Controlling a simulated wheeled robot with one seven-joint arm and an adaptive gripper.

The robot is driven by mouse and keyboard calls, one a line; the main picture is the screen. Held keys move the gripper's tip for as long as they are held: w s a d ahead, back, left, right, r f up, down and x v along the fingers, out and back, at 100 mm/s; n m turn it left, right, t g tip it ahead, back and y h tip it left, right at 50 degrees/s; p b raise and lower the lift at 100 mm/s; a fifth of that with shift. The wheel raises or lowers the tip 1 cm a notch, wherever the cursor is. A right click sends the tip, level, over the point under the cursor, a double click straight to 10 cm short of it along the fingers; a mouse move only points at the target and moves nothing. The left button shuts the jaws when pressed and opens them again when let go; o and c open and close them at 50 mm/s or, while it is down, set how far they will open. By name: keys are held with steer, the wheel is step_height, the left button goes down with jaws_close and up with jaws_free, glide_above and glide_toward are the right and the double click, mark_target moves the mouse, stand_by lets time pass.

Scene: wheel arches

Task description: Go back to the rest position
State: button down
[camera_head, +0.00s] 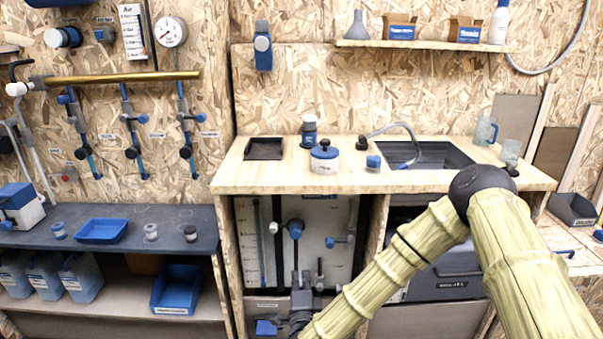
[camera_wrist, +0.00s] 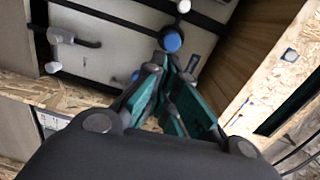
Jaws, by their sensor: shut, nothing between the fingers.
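My bamboo-textured arm comes in from the lower right and bends at a dark joint near the counter's right side. Its forearm runs down and left in front of the counter. In the wrist view my gripper (camera_wrist: 176,72) is shut, with its green-padded fingers drawn together at the tips and nothing between them. The tips appear just below a round blue knob (camera_wrist: 172,41) on a pale panel; I cannot tell whether they touch it. The head view shows the pale panel (camera_head: 262,250) under the counter, with the blue knob (camera_head: 295,229) on it.
The wooden counter (camera_head: 260,180) holds a sink (camera_head: 440,157), a white-and-blue pot (camera_head: 324,158) and a dark tray (camera_head: 264,148). A dark shelf (camera_head: 35,238) at left bears a blue tray (camera_head: 102,231) and small jars. Wooden cabinet sides flank the panel. Open room lies before the left shelf.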

steer(key=s+d+f+n+g+y, duration=0.1)
steer(key=s+d+f+n+g, duration=0.25)
steer(key=s+f, duration=0.35)
steer(key=s+d+f+n+g+y, duration=0.1)
steer(key=s+d+f+n+g, duration=0.2)
steer(key=s+f, duration=0.45)
steer(key=s+d+f+n+g, duration=0.1)
steer(key=s+f+n+g, duration=0.35)
steer(key=s+f, duration=0.3)
steer(key=s+d+f+n+g+h, duration=0.1)
steer(key=s+d+n+g, duration=0.2)
steer(key=s+d, duration=0.65)
steer(key=s+d+f+n+g+h, duration=0.2)
steer(key=s+d+n+g, duration=0.3)
steer(key=s, duration=0.7)
step_height(320, 180, up, 14)
steer(key=m+t+p, duration=0.1)
steer(key=m+p, duration=0.1)
steer(key=p, duration=1.2)
steer(key=shift+d+p, duration=0.35)
steer(key=shift+d, duration=0.1)
steer(key=shift+r, duration=0.1)
